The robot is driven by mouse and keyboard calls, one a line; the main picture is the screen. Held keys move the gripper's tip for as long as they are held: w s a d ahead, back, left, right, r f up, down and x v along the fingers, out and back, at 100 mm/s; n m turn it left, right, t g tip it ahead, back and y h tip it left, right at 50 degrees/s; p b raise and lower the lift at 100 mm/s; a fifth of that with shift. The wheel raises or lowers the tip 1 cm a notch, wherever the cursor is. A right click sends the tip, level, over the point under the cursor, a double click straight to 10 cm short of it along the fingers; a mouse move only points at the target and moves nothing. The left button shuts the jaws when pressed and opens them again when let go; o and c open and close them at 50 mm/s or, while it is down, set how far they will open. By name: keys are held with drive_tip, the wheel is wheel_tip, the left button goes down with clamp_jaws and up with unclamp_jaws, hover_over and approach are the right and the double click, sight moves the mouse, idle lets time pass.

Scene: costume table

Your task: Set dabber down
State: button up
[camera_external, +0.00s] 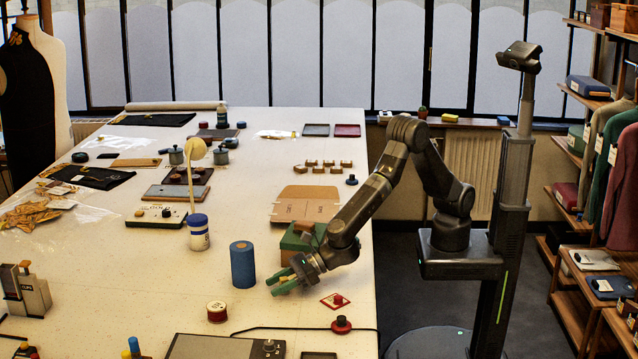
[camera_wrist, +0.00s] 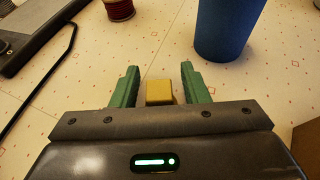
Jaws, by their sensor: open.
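My gripper (camera_external: 284,281) is low over the table's right side in the external view. In the wrist view its two green fingers (camera_wrist: 160,88) are open. A small yellow block (camera_wrist: 159,91) sits between them, with a narrow gap on each side. It may be the dabber; only its top and one side show, and I cannot tell what it rests on. Slim blue and yellow-topped pieces (camera_external: 133,346) stand at the front left edge, far from my gripper.
A blue cylinder (camera_external: 242,265) stands just left of my gripper, and also in the wrist view (camera_wrist: 229,25). A green box (camera_external: 300,238) is behind.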

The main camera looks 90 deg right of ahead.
drive_tip(key=b+v, duration=0.2)
drive_tip(key=v, duration=1)
drive_tip(key=shift+w, duration=0.15)
drive_tip(key=p+x, duration=0.2)
drive_tip(key=x, duration=0.9)
drive_tip(key=shift+w+a+f, duration=0.15)
drive_tip(key=shift+w+f, duration=0.05)
drive_tip(key=shift+w, duration=0.1)
drive_tip(key=shift+w+f, duration=0.1)
drive_tip(key=shift+f, duration=0.25)
drive_tip(key=shift+r, duration=0.3)
